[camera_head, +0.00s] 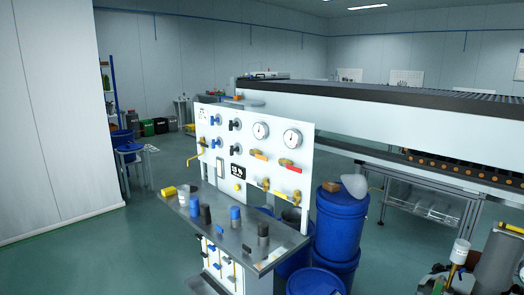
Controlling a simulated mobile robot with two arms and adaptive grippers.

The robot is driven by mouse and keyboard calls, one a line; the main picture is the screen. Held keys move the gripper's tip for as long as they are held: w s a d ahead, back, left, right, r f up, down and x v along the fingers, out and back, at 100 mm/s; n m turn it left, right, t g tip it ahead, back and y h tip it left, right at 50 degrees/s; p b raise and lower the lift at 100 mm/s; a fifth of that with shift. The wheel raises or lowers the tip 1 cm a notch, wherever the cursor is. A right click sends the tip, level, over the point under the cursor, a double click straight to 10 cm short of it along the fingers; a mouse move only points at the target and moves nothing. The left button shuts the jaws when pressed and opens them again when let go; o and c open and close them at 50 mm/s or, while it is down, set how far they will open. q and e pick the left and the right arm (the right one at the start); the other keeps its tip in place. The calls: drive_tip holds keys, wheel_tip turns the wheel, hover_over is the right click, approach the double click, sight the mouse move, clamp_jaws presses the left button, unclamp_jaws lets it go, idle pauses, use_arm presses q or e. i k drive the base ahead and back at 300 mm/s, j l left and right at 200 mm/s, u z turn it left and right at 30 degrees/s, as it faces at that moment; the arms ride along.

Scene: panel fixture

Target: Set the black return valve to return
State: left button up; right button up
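A white upright panel (262,133) stands on a grey bench and carries several valves and gauges. Two valves with black handles sit on its upper middle, an upper one (235,124) and a lower one (235,149). The picture is too small to read any labels, so I cannot tell which is the return valve or how its handle is set. Neither of my grippers is in view, and nothing touches the panel.
Blue, yellow and red-handled valves and two round gauges (292,138) share the panel. Several small cylinders stand on the bench shelf (226,239). Blue drums (341,217) stand close at its right, before a long conveyor (380,120). Green floor (110,240) is clear at left.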

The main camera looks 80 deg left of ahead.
sight(231, 150)
drive_tip(key=u, duration=2.75)
